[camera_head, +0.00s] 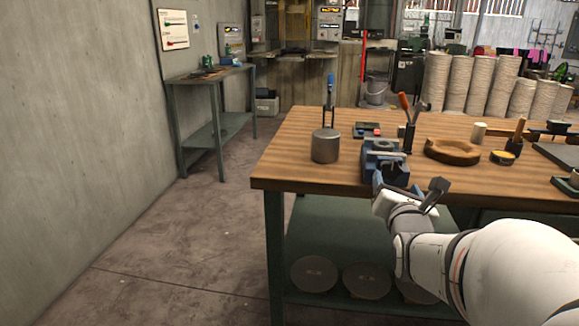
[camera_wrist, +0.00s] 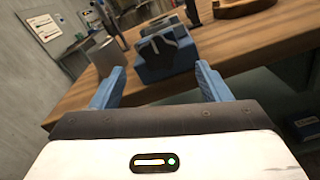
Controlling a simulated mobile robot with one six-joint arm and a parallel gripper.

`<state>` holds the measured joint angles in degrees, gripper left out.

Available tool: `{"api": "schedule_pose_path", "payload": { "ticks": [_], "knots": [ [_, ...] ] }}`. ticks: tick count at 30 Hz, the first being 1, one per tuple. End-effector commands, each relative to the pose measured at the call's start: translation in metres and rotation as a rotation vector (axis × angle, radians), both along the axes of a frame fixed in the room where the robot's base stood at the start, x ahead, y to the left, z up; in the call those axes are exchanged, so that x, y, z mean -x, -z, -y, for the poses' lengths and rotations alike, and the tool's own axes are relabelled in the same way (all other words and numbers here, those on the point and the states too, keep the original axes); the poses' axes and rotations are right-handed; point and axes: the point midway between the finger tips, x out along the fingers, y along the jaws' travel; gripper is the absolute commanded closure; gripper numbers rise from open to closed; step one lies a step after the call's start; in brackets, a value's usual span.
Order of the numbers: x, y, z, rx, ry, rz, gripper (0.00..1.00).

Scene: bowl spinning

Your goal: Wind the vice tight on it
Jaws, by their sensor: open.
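The blue vice (camera_head: 383,158) stands at the front edge of the workbench, left of the bench's middle; it also shows in the wrist view (camera_wrist: 165,65). A dark grey part with pale edges sits at its top, and I cannot tell whether it is a jaw or a held piece. My gripper (camera_head: 396,186) is at the bench edge, just in front of the vice. In the wrist view my gripper (camera_wrist: 160,70) has its two blue fingers wide apart, with nothing between them. The vice's winding handle cannot be made out.
The wooden workbench (camera_head: 290,170) carries a grey metal cylinder (camera_head: 325,147) left of the vice, an upright holder with tools (camera_head: 409,135) behind it, and a wooden ring-shaped piece (camera_head: 452,150) to the right. Round discs (camera_head: 314,273) lie on the lower shelf. The floor at left is clear.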

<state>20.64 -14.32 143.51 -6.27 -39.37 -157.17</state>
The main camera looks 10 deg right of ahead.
Motion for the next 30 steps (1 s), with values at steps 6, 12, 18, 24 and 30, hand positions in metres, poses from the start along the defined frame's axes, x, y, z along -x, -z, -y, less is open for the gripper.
{"api": "schedule_pose_path", "payload": {
  "ticks": [6,12,18,24,30],
  "knots": [
    [-0.033,0.001,0.008,0.0,-0.004,-0.001,0.3],
    [-0.049,0.001,0.012,-0.001,-0.005,-0.001,0.3],
    [-0.051,0.0,0.012,-0.001,-0.005,0.0,0.3],
    [-0.051,0.0,0.012,0.0,-0.005,0.0,0.38],
    [-0.051,0.0,0.011,0.0,-0.006,0.0,0.54]
  ]
}}
